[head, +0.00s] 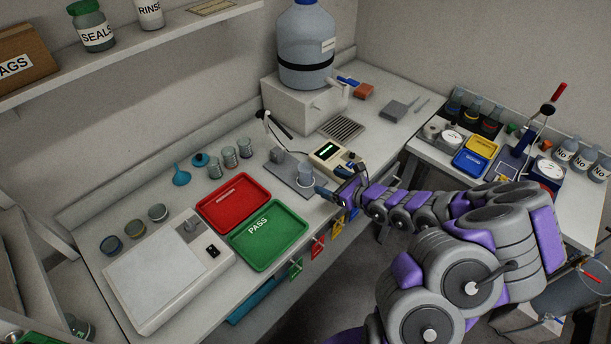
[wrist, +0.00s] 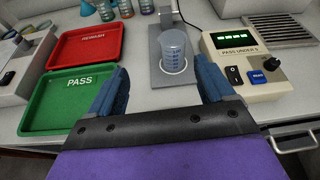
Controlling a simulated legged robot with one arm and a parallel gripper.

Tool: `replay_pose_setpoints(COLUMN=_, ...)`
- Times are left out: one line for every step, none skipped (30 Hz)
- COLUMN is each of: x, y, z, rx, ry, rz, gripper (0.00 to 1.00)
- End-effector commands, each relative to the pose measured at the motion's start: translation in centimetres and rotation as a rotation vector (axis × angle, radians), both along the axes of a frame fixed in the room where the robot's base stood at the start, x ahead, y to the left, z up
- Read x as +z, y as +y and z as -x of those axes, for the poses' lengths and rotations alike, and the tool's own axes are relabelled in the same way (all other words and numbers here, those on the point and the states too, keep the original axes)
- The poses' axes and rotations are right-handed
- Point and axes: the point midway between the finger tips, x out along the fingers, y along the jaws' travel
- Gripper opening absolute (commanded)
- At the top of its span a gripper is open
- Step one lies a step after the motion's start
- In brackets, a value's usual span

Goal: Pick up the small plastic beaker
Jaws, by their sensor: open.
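The small plastic beaker (wrist: 174,52) is clear with blue graduation marks. It stands upright on a grey plate (wrist: 162,78) of a meter in the wrist view, and also shows in the head view (head: 305,175). My gripper (wrist: 164,90) is open and empty, its two blue fingers pointing toward the beaker. The beaker lies ahead of the fingertips, roughly centred between them and apart from them. In the head view my gripper (head: 330,186) is just right of the beaker at the bench's front edge.
The meter box (wrist: 246,58) with a green display stands right of the beaker. The red REWASH tray (head: 232,201) and green PASS tray (head: 268,236) lie left. Several small beakers (head: 229,157) stand behind.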

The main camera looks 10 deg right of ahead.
Motion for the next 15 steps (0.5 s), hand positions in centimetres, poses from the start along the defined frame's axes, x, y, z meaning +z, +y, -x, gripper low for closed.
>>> replay_pose_setpoints(x=-1.3, y=-0.9, z=0.2, rx=-0.036, ry=0.032, rz=-0.018, gripper=0.82)
replay_pose_setpoints(x=-1.9, y=-1.3, z=0.3, rx=-0.051, ry=0.045, rz=-0.025, gripper=0.82)
replay_pose_setpoints(x=-2.4, y=-1.8, z=0.3, rx=-0.068, ry=0.06, rz=-0.033, gripper=0.82)
replay_pose_setpoints(x=-2.7, y=-2.0, z=0.3, rx=-0.076, ry=0.067, rz=-0.036, gripper=0.82)
replay_pose_setpoints(x=-3.0, y=-2.1, z=0.3, rx=-0.081, ry=0.071, rz=-0.038, gripper=0.82)
replay_pose_setpoints(x=-3.2, y=-2.1, z=0.1, rx=-0.085, ry=0.075, rz=-0.04, gripper=0.82)
replay_pose_setpoints(x=-3.4, y=-2.0, z=-0.1, rx=-0.086, ry=0.078, rz=-0.041, gripper=0.82)
replay_pose_setpoints(x=-3.5, y=-1.9, z=-0.3, rx=-0.086, ry=0.077, rz=-0.04, gripper=0.82)
replay_pose_setpoints(x=-3.7, y=-1.6, z=-0.7, rx=-0.085, ry=0.078, rz=-0.039, gripper=0.82)
replay_pose_setpoints(x=-3.9, y=-1.4, z=-1.0, rx=-0.083, ry=0.077, rz=-0.038, gripper=0.82)
replay_pose_setpoints(x=-4.0, y=-1.1, z=-1.4, rx=-0.082, ry=0.076, rz=-0.038, gripper=0.82)
replay_pose_setpoints(x=-4.3, y=-0.8, z=-1.8, rx=-0.082, ry=0.077, rz=-0.038, gripper=0.82)
replay_pose_setpoints(x=-4.5, y=-0.6, z=-2.2, rx=-0.082, ry=0.078, rz=-0.039, gripper=0.82)
replay_pose_setpoints(x=-4.7, y=-0.4, z=-2.6, rx=-0.081, ry=0.077, rz=-0.038, gripper=0.82)
replay_pose_setpoints(x=-4.9, y=-0.1, z=-3.1, rx=-0.081, ry=0.076, rz=-0.038, gripper=0.82)
